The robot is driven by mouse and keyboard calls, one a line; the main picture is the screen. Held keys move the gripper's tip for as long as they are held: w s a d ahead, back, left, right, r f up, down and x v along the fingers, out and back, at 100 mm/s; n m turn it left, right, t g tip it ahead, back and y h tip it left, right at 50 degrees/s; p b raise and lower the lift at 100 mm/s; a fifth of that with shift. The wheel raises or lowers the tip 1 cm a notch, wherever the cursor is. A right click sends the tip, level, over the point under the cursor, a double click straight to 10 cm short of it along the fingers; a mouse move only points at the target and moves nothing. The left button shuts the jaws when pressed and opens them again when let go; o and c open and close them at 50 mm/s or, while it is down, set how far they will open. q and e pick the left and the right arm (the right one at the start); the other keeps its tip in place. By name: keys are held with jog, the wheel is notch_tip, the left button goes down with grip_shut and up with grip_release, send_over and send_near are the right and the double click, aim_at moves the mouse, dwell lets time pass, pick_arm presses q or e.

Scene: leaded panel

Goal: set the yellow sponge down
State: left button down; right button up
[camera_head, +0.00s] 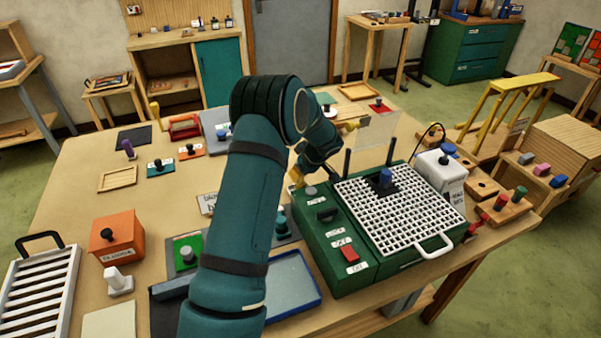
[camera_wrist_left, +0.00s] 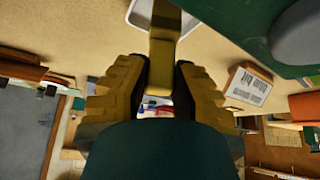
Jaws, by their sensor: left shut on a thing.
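My left arm comes in from the bottom of the head view, rises over the table and bends down beside the green machine. My left gripper (camera_wrist_left: 161,75) is shut on the yellow sponge (camera_wrist_left: 164,45), which shows as a narrow yellow-brown strip between its two ribbed yellow fingers in the left wrist view. In the head view my arm mostly hides the gripper; a small yellow patch shows at the machine's left edge, but I cannot tell finger from sponge there. The table top shows beyond the strip. My right gripper is not in view.
The green machine (camera_head: 335,272) with a white grid top stands close to the gripper. A blue-grey tray (camera_head: 293,283), a green pad (camera_head: 188,252) and an orange box (camera_head: 117,240) are nearer the front. Bare table (camera_head: 75,190) lies at the left. A white-labelled block (camera_wrist_left: 249,86) shows in the wrist view.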

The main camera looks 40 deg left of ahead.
pick_arm(q)
jog(key=c, duration=0.9)
grip_release()
jog(key=shift+f, duration=0.15)
jog(key=shift+r, duration=0.3)
jog(key=v, duration=1.1)
jog(key=shift+d+r, duration=0.2)
jog(key=shift+r, duration=0.1)
